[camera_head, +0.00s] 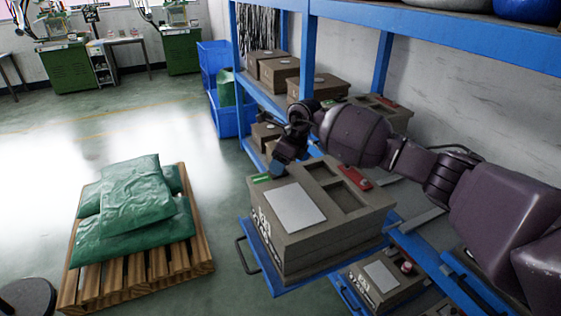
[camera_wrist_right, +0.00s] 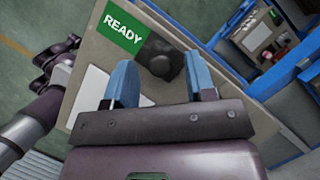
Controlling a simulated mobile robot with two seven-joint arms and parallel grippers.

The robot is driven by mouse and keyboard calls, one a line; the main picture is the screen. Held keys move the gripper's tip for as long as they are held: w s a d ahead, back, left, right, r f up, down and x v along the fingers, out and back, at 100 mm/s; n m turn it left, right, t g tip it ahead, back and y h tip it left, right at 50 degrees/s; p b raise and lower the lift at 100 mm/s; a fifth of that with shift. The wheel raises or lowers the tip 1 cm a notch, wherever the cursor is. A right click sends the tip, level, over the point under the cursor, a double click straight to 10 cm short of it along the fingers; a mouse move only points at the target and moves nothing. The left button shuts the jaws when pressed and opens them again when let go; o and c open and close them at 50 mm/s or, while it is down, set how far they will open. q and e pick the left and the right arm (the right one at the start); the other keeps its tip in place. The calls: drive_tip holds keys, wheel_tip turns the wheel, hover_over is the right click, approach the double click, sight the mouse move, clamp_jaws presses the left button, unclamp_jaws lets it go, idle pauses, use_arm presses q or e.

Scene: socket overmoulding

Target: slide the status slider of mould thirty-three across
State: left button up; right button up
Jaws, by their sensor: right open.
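The mould (camera_head: 318,245) is a grey-brown box with a pale plate on top; its front marking is too small to read surely. A green label sits at its back left corner in the head view; the right wrist view shows it reading READY (camera_wrist_right: 123,28). A dark block with a round knob, seemingly the status slider (camera_wrist_right: 160,62), is beside the label's right end. My right gripper (camera_head: 279,166) is over that corner. Its blue fingers are open, with the knob showing between and just beyond the tips (camera_wrist_right: 160,82); contact cannot be told. My left gripper does not show.
The mould stands on a blue pull-out shelf (camera_head: 262,268) with a handle. A blue rack (camera_head: 382,60) with more moulds rises behind. Another mould (camera_head: 385,278) is lower right. A wooden pallet (camera_head: 150,268) with green sacks stands left; floor between is clear.

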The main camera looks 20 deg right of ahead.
drive_tip(key=v, duration=1)
drive_tip(key=shift+r+b, duration=0.35)
drive_tip(key=shift+s+d, duration=0.1)
drive_tip(key=shift+d, duration=0.05)
